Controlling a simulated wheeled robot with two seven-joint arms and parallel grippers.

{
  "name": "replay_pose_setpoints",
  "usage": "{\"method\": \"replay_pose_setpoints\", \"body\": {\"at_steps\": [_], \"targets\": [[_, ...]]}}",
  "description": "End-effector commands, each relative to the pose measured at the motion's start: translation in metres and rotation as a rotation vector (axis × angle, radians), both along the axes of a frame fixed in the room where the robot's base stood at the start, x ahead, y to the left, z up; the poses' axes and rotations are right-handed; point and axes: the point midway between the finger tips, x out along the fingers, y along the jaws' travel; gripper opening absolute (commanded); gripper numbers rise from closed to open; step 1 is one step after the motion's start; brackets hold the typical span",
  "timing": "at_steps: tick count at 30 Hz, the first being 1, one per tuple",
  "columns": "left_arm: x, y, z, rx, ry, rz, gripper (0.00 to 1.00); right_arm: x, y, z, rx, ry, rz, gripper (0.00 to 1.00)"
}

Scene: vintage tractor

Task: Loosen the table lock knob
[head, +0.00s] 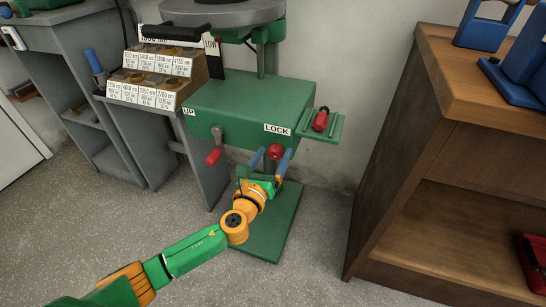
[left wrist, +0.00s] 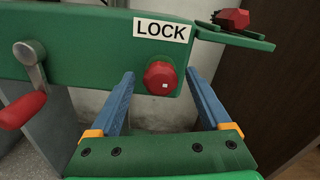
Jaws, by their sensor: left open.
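The table lock knob (head: 275,151) is a red knob under the white LOCK label (head: 277,129) on the front of the green machine (head: 245,108). In the left wrist view the knob (left wrist: 161,78) has a small pale square on its face. My left gripper (head: 271,156) is open, with one blue finger on each side of the knob. In the left wrist view the left gripper (left wrist: 160,85) shows clear gaps between both fingers and the knob. I cannot tell exactly how far the fingertips reach in depth. My right gripper is not in view.
A red-handled crank (head: 214,154) under the UP label hangs left of the knob. A small green shelf (head: 334,127) with a red item (head: 320,119) juts out at right. A wooden cabinet (head: 440,160) stands further right. Labelled bins (head: 150,85) sit at left.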

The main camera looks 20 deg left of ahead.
Motion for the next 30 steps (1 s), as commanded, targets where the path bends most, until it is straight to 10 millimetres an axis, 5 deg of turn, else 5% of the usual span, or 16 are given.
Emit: {"method": "replay_pose_setpoints", "body": {"at_steps": [3,12,30], "targets": [[-0.0003,0.0000,0.0000,0.000,0.001,0.000,0.81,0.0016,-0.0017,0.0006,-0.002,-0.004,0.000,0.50],[-0.0005,0.0002,-0.0002,0.000,0.001,0.000,0.00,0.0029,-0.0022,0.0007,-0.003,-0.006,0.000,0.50],[-0.0007,0.0005,-0.0014,-0.241,0.010,0.001,0.00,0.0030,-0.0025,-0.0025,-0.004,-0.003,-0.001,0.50]]}}
